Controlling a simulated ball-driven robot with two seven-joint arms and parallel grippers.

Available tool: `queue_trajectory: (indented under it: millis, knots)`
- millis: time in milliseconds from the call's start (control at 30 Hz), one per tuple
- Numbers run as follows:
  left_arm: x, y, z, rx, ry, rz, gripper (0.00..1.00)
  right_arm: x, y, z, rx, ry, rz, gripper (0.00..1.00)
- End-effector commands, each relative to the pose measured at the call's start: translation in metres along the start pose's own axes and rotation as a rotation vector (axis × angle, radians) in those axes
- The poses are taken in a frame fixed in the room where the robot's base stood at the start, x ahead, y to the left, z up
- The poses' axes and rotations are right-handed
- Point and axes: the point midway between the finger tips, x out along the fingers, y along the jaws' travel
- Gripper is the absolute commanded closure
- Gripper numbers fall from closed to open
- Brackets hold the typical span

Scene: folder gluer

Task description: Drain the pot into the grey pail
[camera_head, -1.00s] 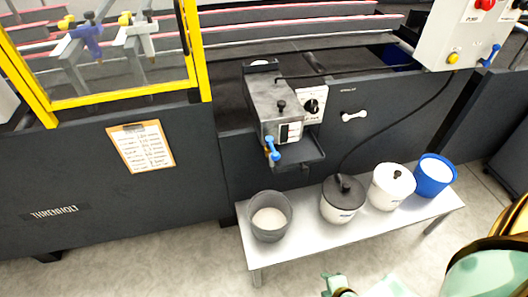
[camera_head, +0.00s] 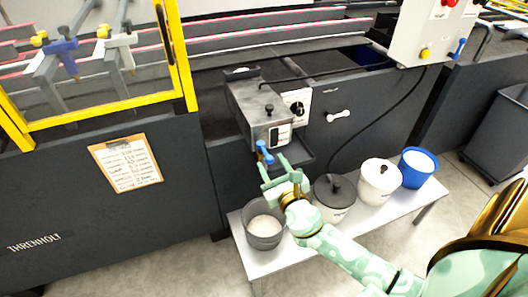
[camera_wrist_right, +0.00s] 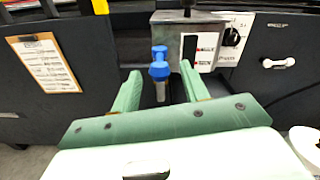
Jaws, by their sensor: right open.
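The glue pot (camera_head: 258,108) is a grey metal box with a black-knobbed lid, mounted on the machine's front. Its drain tap has a blue handle (camera_head: 264,152) on the lower front. The grey pail (camera_head: 262,238) stands at the left end of the bench, below the tap, with pale contents. My right gripper (camera_head: 281,174) is open, just below and in front of the tap. In the right wrist view the blue handle (camera_wrist_right: 160,65) shows between the two open fingers (camera_wrist_right: 160,76); I see no contact. My left gripper is out of view.
The white bench (camera_head: 285,262) also holds a lidded dark-topped pot (camera_head: 334,190), a white lidded pot (camera_head: 380,180) and a blue bucket (camera_head: 417,167). A black tray (camera_head: 296,150) sits under the pot. A control dial (camera_head: 297,103) is beside it. A clipboard (camera_head: 126,164) hangs left.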

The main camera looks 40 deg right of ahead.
Motion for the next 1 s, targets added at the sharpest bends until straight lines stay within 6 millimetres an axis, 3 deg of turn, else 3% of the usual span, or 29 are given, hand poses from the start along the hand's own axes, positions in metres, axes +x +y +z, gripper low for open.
queue_trajectory:
  millis: [100,300,667,700,867,1000]
  knots:
    - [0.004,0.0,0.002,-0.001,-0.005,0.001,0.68,0.028,0.0,-0.002,0.0,0.0,-0.001,0.55]
    - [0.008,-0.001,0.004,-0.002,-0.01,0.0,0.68,0.055,0.001,-0.002,0.001,0.001,0.0,0.55]
    - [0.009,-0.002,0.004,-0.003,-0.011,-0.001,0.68,0.063,0.0,-0.001,0.001,0.001,0.001,0.55]
    - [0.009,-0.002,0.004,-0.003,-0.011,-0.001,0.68,0.063,0.0,-0.001,0.001,0.001,0.001,0.58]
    - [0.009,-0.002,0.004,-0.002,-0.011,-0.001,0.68,0.063,0.0,-0.001,0.001,0.001,0.001,1.0]
    - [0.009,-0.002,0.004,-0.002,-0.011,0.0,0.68,0.063,0.0,-0.001,0.001,0.001,0.0,1.0]
